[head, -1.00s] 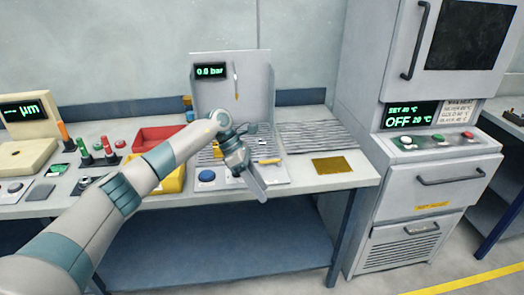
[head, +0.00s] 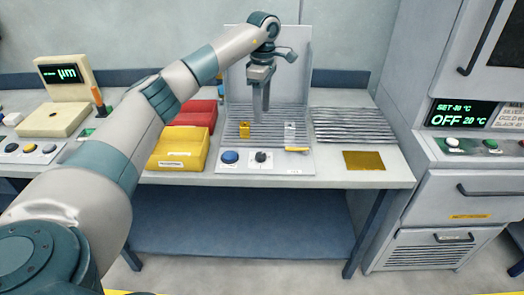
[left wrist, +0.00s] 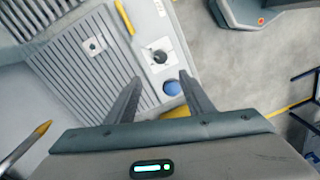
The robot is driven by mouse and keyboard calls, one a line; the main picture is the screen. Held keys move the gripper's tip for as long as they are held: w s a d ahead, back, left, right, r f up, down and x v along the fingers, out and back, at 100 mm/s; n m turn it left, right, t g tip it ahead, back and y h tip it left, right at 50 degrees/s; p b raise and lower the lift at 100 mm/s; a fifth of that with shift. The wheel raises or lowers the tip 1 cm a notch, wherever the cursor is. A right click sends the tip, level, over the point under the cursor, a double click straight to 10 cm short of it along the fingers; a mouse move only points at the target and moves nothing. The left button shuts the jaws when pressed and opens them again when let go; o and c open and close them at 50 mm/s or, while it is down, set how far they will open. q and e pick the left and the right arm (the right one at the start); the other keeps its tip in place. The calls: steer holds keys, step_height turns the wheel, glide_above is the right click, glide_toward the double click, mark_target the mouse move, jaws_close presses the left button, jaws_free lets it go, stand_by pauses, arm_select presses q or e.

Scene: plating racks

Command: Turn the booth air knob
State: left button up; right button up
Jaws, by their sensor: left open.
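The booth air knob (head: 261,156) is a small dark knob on a white plate on the front panel of the spray booth (head: 300,165), right of a round blue button (head: 230,156). In the left wrist view the knob (left wrist: 159,56) shows just beyond the fingertips, with the blue button (left wrist: 171,88) between the fingers. My left gripper (head: 262,118) points down over the booth's grille floor, above the knob and apart from it. Its fingers are spread and empty, as the left wrist view shows (left wrist: 159,78). The booth's display is hidden behind my arm. My right gripper is not in view.
Yellow (head: 180,149) and red (head: 197,115) bins stand left of the booth. A yellow-handled tool (head: 297,150) lies close right of the knob. A ribbed rack (head: 352,125) and gold plate (head: 363,160) lie further right. The oven (head: 465,150) reads OFF 20 °C.

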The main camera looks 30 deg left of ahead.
mark_target(261, 154)
arm_select(q)
steer(key=f+p, duration=0.2)
steer(key=f, duration=0.3)
steer(key=f+p, duration=0.1)
steer(key=f, duration=0.4)
steer(key=f+p, duration=0.2)
steer(key=f, duration=0.3)
steer(key=shift+s+d+p, duration=0.1)
steer(key=shift+s+p, duration=0.2)
steer(key=shift+s, duration=0.05)
steer(key=shift+f, duration=1)
steer(key=shift+c, duration=0.6)
steer(key=c, duration=0.9)
